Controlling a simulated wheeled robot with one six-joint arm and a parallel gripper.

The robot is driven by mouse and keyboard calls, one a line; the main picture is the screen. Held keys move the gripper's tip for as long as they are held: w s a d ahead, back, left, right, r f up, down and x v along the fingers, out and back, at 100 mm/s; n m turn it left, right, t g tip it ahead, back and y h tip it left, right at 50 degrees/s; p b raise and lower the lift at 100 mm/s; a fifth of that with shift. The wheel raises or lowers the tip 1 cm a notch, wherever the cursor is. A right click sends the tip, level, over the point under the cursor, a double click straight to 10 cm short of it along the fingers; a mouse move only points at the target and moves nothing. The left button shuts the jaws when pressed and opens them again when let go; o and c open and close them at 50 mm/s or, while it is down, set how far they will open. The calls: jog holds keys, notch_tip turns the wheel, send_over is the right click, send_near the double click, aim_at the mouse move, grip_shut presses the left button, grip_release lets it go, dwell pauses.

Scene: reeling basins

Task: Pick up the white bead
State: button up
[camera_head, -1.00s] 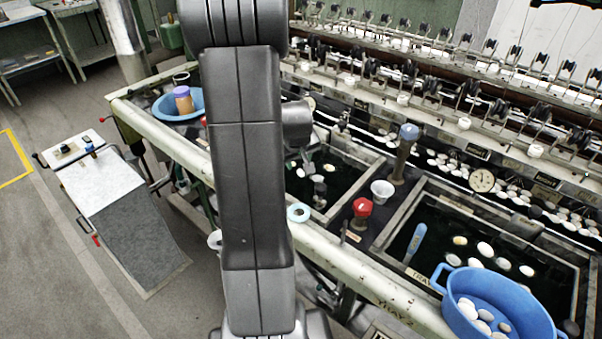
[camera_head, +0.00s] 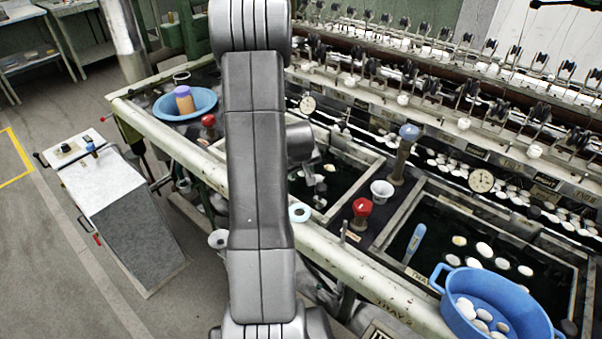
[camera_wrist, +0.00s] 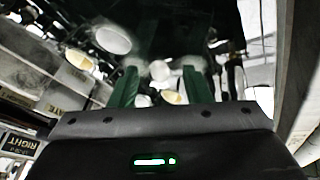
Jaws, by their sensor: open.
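My gripper (camera_wrist: 160,72) shows two green fingers standing apart over the dark basin, with nothing clearly held. A white rounded piece (camera_wrist: 160,70) shows between the fingertips; I cannot tell whether it is the white bead or how far below the fingers it lies. A larger white oval (camera_wrist: 113,39) lies up and left of the left finger. A cream oval (camera_wrist: 173,97) shows between the fingers, lower down. In the head view my gripper (camera_head: 319,186) is small, low over the left basin (camera_head: 350,187), near a few white pieces (camera_head: 329,168).
A white cup (camera_head: 382,189), a red-topped knob (camera_head: 361,209) and a blue-capped post (camera_head: 403,150) stand right of the left basin. A pale blue ring (camera_head: 299,212) lies on the front rim. A blue tub (camera_head: 500,305) with white ovals stands at lower right.

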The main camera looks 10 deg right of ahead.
aim_at(301, 174)
jog(key=c, duration=0.7)
notch_tip(301, 174, up, 10)
dwell(0.4)
